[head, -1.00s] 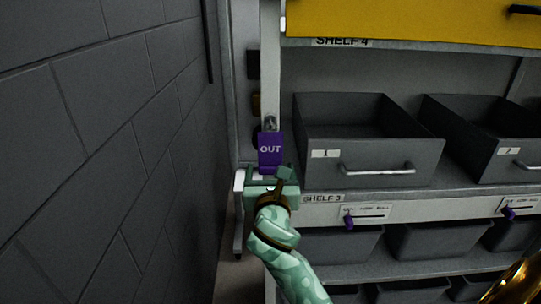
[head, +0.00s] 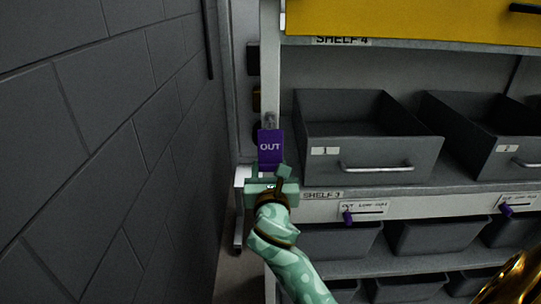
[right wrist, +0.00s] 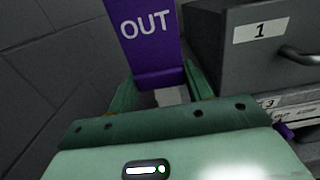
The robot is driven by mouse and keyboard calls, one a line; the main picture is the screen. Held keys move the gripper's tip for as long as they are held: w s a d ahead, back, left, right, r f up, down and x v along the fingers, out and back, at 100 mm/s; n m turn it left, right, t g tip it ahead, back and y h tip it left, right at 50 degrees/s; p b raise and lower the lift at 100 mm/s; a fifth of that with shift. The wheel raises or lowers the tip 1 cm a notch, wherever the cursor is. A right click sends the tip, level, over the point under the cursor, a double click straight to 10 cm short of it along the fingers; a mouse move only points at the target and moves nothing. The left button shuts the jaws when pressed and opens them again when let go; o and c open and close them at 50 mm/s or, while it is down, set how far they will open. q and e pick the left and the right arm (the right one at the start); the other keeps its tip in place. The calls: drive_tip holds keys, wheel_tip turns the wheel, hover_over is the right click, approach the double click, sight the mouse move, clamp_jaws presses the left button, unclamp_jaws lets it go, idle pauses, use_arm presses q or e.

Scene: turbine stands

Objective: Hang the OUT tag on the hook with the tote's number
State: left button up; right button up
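The purple OUT tag (head: 270,146) is upright in front of the shelf's grey post, left of tote 1 (head: 368,158). A small grey piece shows just above it; I cannot tell whether the tag hangs on it. My right gripper (head: 270,172) is at the tag's lower end. In the right wrist view the tag (right wrist: 146,35) stands between the two green fingers (right wrist: 158,82), which lie close along its side edges, and its top is out of frame. Numbered hooks are not clearly seen.
Tote 2 (head: 490,140) stands right of tote 1 on shelf 3. Labelled purple sliders (head: 348,217) sit on the shelf edge, with more grey bins (head: 435,238) below. A yellow bin (head: 415,20) is above. A dark block wall (head: 110,150) is close on the left.

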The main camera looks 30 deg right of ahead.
drive_tip(key=shift+c, duration=0.4)
drive_tip(key=shift+s+a, duration=0.2)
drive_tip(key=shift+s+a, duration=0.15)
drive_tip(key=shift+s, duration=0.1)
drive_tip(key=shift+p+v, duration=0.55)
drive_tip(key=shift+v, duration=0.85)
